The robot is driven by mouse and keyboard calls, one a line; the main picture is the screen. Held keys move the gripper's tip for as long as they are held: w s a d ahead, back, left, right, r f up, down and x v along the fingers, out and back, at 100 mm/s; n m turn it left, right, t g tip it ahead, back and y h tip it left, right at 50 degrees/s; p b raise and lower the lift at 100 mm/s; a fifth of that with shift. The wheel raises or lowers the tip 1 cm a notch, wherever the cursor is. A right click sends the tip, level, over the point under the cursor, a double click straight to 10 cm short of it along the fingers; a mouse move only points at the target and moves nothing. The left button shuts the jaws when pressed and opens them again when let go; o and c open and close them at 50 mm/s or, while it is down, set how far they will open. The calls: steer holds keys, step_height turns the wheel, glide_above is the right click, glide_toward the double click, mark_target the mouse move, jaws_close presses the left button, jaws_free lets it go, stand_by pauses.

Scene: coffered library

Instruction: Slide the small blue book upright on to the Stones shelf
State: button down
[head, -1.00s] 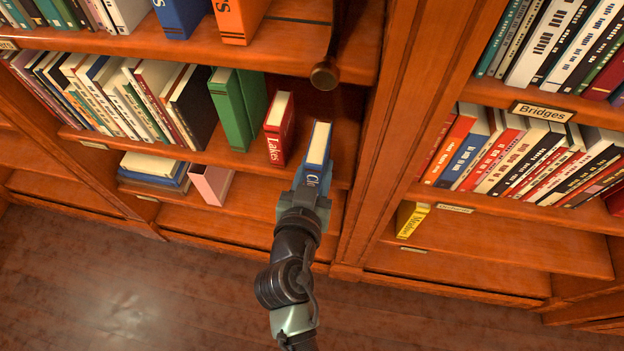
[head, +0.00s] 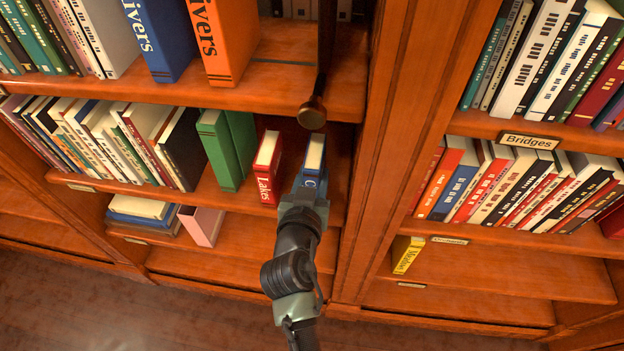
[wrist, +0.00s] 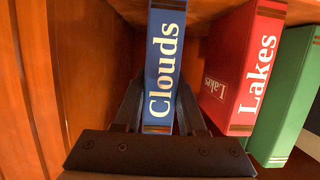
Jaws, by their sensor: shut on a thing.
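The small blue book (head: 313,157) stands upright on the middle shelf (head: 230,196), at its right end near the upright panel. My gripper (head: 305,190) is shut on the book near the spine, with one finger on each side. The red book lettered "Lakes" (head: 267,168) stands to its left in the head view, with a small gap. I cannot read a label saying Stones; part of the shelf front is hidden behind my gripper.
Green books (head: 222,150) stand left of the red one. A dark rod with a round knob (head: 312,114) hangs above the blue book. The divider panel (head: 375,165) is close on its right. A pink book (head: 203,226) and a yellow book (head: 407,255) are on lower shelves.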

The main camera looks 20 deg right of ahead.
steer(key=shift+f+b, duration=0.3)
steer(key=shift+b, duration=0.05)
stand_by(0.3)
steer(key=shift+c, duration=2.4)
jaws_free()
steer(key=shift+o, duration=0.4)
steer(key=v, duration=1.3)
